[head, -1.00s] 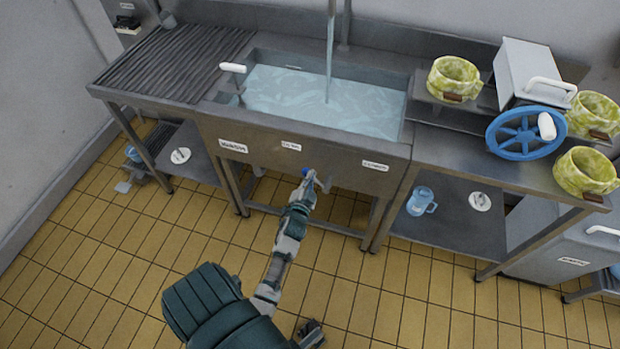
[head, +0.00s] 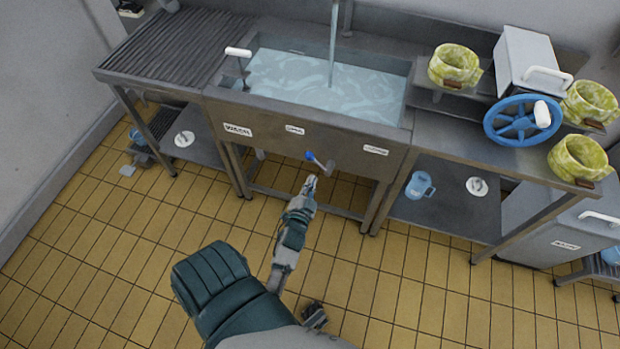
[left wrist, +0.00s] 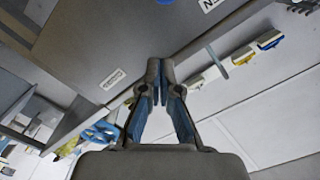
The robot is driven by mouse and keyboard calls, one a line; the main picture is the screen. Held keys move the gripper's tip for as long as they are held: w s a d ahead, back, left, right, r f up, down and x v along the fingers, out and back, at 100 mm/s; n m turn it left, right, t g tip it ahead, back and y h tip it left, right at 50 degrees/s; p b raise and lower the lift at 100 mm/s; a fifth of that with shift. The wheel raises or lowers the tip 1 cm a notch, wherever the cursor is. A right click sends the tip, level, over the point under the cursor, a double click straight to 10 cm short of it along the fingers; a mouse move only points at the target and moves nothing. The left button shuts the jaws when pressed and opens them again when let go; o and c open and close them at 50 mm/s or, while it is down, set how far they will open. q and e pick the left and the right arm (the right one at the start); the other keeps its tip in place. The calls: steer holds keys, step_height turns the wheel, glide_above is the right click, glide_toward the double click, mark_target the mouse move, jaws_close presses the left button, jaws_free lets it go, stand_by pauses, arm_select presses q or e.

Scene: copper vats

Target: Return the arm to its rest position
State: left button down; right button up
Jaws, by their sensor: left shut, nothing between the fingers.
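My left gripper (head: 311,182) is shut and empty in the head view. It is just below the front panel of the steel sink (head: 300,124), apart from it. A small lever with a blue end (head: 311,155) sticks out of the panel a little above the fingertips. In the left wrist view my left gripper (left wrist: 157,75) shows its fingers together with nothing between them. A dark gripper part of mine (head: 314,316) shows low in the head view; I cannot tell its state.
Water (head: 320,82) fills the basin under a running stream. A blue wheel (head: 522,120) and yellow-green pots (head: 455,65) stand on the right counter. A blue jug (head: 419,185) is on the shelf below. The tiled floor (head: 110,240) in front is clear.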

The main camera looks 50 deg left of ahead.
arm_select(q)
steer(key=s+d+f+g+h+p, duration=0.25)
steer(key=d+f, duration=0.35)
steer(key=f, duration=0.3)
steer(key=s+d+f+g+h+p, duration=0.1)
steer(key=s+d+f+g+h, duration=0.2)
steer(key=d+f, duration=0.5)
steer(key=s+d+f+g+h+p, duration=0.1)
steer(key=s+d+f+g+h, duration=0.1)
steer(key=s+f, duration=0.5)
steer(key=s+d+f+g+h+p, duration=0.1)
steer(key=s+d+f+g, duration=0.4)
steer(key=s, duration=0.7)
step_height(320, 180, down, 2)
steer(key=shift+s+g+h, duration=0.2)
steer(key=shift+g+h, duration=0.15)
steer(key=shift+g, duration=0.1)
arm_select(e)
steer(key=s+f, duration=0.4)
steer(key=f, duration=1)
steer(key=shift+s+d+f+g, duration=0.2)
steer(key=shift+d+f+g, duration=0.1)
steer(key=shift+d+f, duration=0.1)
arm_select(q)
steer(key=shift+d+r, duration=0.1)
steer(key=shift+d, duration=0.3)
arm_select(e)
steer(key=shift+d, duration=0.5)
